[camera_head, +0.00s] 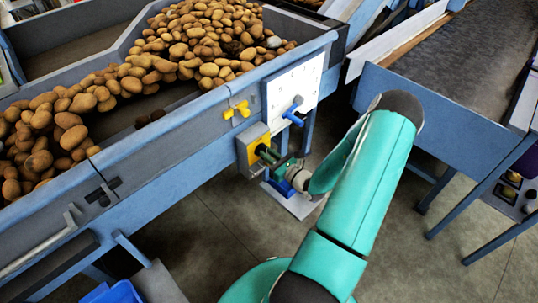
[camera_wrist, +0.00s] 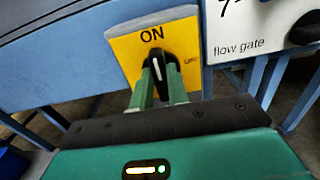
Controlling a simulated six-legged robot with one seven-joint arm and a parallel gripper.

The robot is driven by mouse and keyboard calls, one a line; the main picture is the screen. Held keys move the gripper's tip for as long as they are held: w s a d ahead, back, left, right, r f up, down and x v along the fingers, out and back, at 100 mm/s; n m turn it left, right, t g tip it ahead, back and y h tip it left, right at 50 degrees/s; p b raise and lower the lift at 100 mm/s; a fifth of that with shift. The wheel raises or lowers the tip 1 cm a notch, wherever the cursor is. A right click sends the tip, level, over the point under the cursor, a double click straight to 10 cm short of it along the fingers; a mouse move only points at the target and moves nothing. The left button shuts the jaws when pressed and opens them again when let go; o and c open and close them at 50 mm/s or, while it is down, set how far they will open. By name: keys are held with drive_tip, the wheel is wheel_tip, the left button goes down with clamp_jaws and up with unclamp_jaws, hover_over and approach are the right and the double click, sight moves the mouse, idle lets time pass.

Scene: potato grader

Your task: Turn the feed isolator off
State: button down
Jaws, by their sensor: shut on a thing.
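The feed isolator is a yellow plate (camera_head: 254,136) on a grey box fixed to the side of the blue hopper frame. In the wrist view the yellow plate (camera_wrist: 128,52) reads ON at the top, with a small label, partly hidden, at its right. Its black knob (camera_wrist: 155,61) has a white mark pointing up, close to ON. My gripper (camera_wrist: 158,88) is shut on the black knob, with one green finger on each side. In the head view my gripper (camera_head: 267,154) reaches the plate from the lower right and hides most of the knob.
A white flow gate panel (camera_head: 296,88) with a blue-handled lever (camera_head: 294,118) is close to the right of the isolator. A yellow handle (camera_head: 237,109) sits above left. Potatoes (camera_head: 75,125) fill part of the hopper. A conveyor (camera_head: 460,65) stands at the right.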

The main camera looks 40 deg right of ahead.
drive_tip(key=shift+m, duration=0.3)
drive_tip(key=m, duration=1.7)
drive_tip(key=shift+s+d+f, duration=0.1)
drive_tip(key=shift+d+f, duration=0.25)
drive_tip(key=shift+f, duration=0.05)
drive_tip(key=c, duration=1.4)
unclamp_jaws()
drive_tip(key=shift+o, duration=0.2)
drive_tip(key=s, duration=1.3)
drive_tip(key=shift+s+d, duration=0.15)
drive_tip(key=shift+s, duration=0.25)
